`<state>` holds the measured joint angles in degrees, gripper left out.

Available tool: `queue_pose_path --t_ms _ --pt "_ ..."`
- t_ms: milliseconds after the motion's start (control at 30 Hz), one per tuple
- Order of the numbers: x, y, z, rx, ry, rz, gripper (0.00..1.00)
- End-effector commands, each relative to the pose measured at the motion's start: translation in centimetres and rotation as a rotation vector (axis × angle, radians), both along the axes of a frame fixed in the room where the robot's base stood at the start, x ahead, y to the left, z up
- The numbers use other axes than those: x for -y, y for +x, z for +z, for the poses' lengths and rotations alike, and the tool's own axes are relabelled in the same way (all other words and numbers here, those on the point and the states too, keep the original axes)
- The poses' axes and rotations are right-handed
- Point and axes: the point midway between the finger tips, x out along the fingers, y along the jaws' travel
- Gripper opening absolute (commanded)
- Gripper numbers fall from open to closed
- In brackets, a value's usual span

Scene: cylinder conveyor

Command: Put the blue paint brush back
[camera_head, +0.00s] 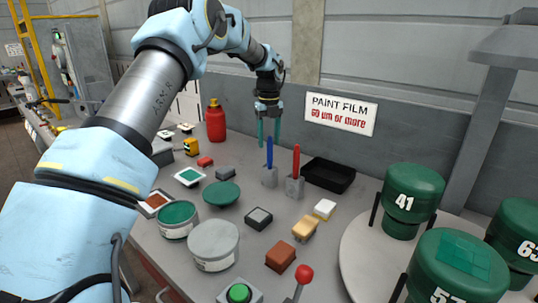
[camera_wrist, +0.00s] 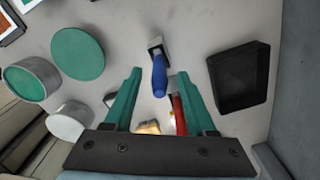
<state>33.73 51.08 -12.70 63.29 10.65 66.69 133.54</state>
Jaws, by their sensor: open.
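The blue paint brush (camera_head: 269,151) stands upright in a small grey holder (camera_head: 269,178) on the table. In the wrist view the brush handle (camera_wrist: 159,76) points toward the camera, with its holder (camera_wrist: 155,44) beyond. My gripper (camera_head: 269,143) points down with its two green fingers spread and holds nothing. The handle's top shows in line with the gap between the fingertips; I cannot tell how deep it sits between them. It also appears between the fingertips of my gripper (camera_wrist: 159,72) in the wrist view. The brush's lower end is hidden in the holder.
A red brush (camera_head: 296,160) stands in its own holder close on the right. A black tray (camera_head: 328,175) lies right of it. A wall sign (camera_head: 340,114) is behind. Paint cans (camera_head: 213,245), a green disc (camera_head: 222,193) and green numbered cylinders (camera_head: 412,200) stand nearer.

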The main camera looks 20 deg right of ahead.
Motion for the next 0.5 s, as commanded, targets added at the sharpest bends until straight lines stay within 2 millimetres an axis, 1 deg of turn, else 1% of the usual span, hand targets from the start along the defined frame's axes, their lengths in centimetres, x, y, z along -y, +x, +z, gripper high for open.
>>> queue_pose_path --t_ms 100,200,333,500 --pt "0.1 0.1 2.3 0.003 -0.003 0.000 0.56" --pt "0.0 0.1 4.0 0.002 -0.002 0.000 0.56" --pt "0.0 0.1 5.5 0.001 -0.001 0.000 0.56" --pt "0.0 0.0 6.3 0.000 0.001 0.000 0.56"
